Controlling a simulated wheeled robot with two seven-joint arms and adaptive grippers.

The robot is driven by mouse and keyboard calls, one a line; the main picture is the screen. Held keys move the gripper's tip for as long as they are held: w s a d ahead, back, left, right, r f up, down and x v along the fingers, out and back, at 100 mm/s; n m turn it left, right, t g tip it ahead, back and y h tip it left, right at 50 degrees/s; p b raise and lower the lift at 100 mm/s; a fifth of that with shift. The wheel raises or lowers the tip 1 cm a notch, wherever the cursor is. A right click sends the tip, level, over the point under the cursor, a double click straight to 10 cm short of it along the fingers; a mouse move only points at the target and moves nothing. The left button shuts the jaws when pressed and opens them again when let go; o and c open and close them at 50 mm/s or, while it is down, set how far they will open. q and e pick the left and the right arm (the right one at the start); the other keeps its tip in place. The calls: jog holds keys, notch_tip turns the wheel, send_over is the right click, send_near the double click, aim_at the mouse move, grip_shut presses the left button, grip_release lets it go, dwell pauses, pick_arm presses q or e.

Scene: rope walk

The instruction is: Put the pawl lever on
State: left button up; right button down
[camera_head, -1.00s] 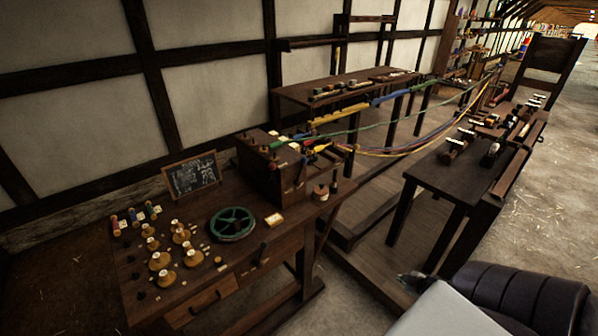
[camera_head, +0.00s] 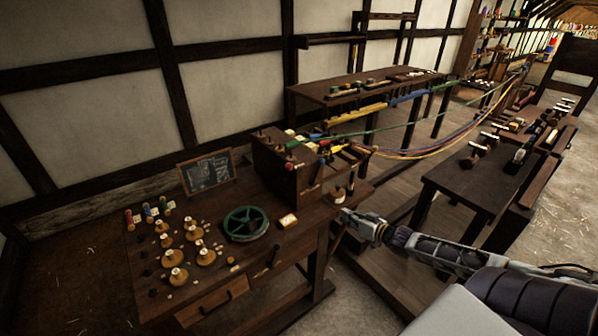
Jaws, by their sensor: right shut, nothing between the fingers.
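I cannot pick out the pawl lever for certain at this size. A small dark upright handle (camera_head: 276,256) shows at the bench's front edge, right of the drawer. The dark wooden box-like headstock (camera_head: 277,172) stands on the bench, with coloured knobs on top and strands running off to the right. A green spoked wheel (camera_head: 246,224) lies flat on the bench in front of it. My right gripper (camera_head: 346,215) is shut and empty beside the bench's right end, pointing left. My left gripper is out of view.
A small bottle (camera_head: 339,195) stands near my right gripper. A tool table (camera_head: 450,181) stands right, another table (camera_head: 300,91) behind. Coloured strands cross between.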

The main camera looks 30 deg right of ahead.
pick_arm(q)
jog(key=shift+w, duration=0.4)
pick_arm(e)
jog(key=w+a+r+m+t+y, duration=0.1)
jog(key=a+r+m+t, duration=0.1)
jog(key=r+m, duration=0.4)
jog(key=w+a+r+m+t+y, duration=0.1)
jog(key=a+r+m+t+y, duration=0.1)
jog(key=a+r+m, duration=0.3)
jog(key=shift+a+r+m, duration=0.15)
jog(key=shift+r+m, duration=0.75)
jog(key=shift+r, duration=0.05)
jog(key=shift+w, duration=0.25)
send_near(287, 173)
jog(key=shift+s+d+r, duration=0.75)
jog(key=shift+d+r, duration=0.3)
jog(key=shift+r, duration=0.15)
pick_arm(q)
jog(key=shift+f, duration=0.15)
pick_arm(e)
jog(key=x, duration=0.6)
jog(key=shift+w+r, duration=0.2)
jog(key=shift+w, duration=0.15)
jog(key=shift+a, duration=0.15)
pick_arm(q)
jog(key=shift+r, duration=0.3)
pick_arm(e)
jog(key=shift+w+r, duration=0.1)
jog(key=shift+r, duration=0.05)
